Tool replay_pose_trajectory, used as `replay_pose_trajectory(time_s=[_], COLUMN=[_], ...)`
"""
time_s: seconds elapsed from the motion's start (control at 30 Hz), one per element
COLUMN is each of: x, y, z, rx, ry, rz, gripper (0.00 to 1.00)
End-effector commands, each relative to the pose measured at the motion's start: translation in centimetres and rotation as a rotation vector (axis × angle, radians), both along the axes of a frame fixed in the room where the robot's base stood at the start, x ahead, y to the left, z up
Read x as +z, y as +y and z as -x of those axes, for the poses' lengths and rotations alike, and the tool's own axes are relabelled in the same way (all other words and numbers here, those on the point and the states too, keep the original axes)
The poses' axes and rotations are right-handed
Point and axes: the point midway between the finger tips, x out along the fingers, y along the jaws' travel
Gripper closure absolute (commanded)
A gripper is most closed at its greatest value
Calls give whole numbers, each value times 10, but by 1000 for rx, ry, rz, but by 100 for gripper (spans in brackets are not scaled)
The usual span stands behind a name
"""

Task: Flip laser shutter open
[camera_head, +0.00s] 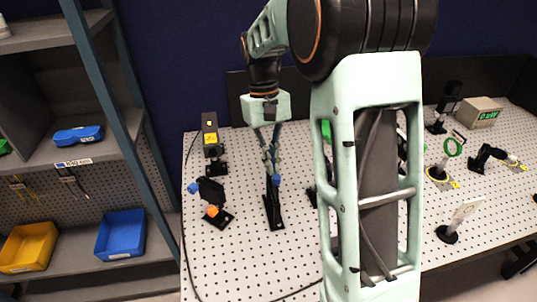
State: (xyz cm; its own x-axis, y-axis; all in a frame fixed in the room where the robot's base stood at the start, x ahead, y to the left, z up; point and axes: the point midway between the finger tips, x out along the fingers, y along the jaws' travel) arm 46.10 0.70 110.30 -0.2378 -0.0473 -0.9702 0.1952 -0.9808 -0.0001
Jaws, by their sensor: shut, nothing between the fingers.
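My gripper (273,168) points down over the pegboard table, with its thin fingers together and nothing seen between them. A black post on a flat base (274,208) stands directly below the fingertips, with a small blue part at its top. The fingertips overlap that top in the picture; I cannot tell whether they touch it. To the left stands a black plate mount (211,191) with a blue knob and an orange knob. Behind it is a black laser-like box (210,135) with a yellow label. I cannot tell for sure which part is the shutter or its position.
My arm hides the table's middle. Shelves with a blue bin (120,234) and yellow bin (28,247) stand left.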

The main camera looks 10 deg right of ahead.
Motion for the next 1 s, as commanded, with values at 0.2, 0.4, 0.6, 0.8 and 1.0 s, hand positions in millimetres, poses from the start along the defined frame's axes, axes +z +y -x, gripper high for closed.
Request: replay_pose_trajectory(time_s=[0.2, 0.4, 0.6, 0.8, 1.0], x=[0, 0, 15, 55, 92], y=[0, 0, 0, 3, 5], z=[4, 4, -1, -13, -22], rx=[0, 0, 0, 0, 0], ry=[4, 7, 3, -3, -5], rz=[0, 0, 1, 0, 0], gripper=[100, 100, 100, 100, 100])
